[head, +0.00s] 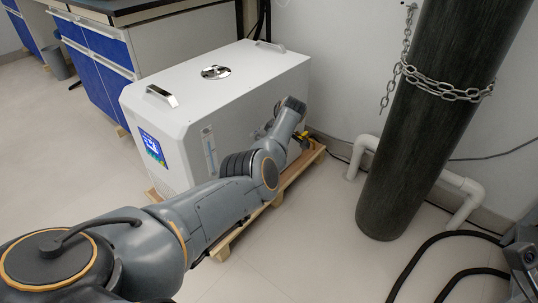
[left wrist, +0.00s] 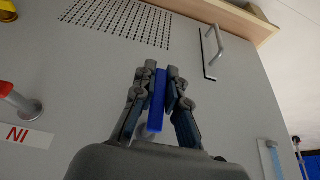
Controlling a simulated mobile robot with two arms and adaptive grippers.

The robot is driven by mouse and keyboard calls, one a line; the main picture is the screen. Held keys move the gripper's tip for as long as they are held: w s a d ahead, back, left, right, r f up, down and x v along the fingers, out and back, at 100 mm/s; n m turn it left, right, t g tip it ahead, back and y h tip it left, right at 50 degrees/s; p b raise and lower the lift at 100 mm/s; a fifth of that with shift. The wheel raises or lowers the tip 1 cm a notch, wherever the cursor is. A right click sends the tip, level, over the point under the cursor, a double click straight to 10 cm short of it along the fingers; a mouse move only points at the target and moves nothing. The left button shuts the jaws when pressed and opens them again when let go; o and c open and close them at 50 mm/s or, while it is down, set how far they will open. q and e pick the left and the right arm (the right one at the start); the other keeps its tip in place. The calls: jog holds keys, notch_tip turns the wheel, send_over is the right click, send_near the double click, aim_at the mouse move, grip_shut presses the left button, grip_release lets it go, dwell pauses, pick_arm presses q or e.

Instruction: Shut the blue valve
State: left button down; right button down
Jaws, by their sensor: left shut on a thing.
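The blue valve (left wrist: 157,100) shows in the left wrist view as a long blue handle on the grey-white side panel of the machine (head: 225,85). My left gripper (left wrist: 158,72) is shut on it, one finger on each side of the handle. In the head view my left arm reaches across to the machine's right side. My left gripper (head: 266,132) is partly hidden there behind my wrist, and the blue valve cannot be made out. My right gripper's fingers are not seen.
A red-handled valve (left wrist: 8,92) is at the left of the panel, above an "NI" label (left wrist: 25,136). A metal handle (left wrist: 213,45) and a vent grid (left wrist: 115,20) are nearby. A dark chained cylinder (head: 425,120) and white pipe (head: 460,185) stand right of the wooden pallet (head: 232,240).

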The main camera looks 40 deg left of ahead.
pick_arm(q)
jog(key=shift+s+f, duration=0.1)
jog(key=shift+f, duration=0.05)
jog(key=c, duration=1.4)
grip_release()
jog(key=shift+o, duration=0.2)
jog(key=shift+d+r, duration=0.1)
jog(key=shift+r, duration=0.3)
jog(key=v, duration=1.1)
jog(key=shift+d+r, duration=0.1)
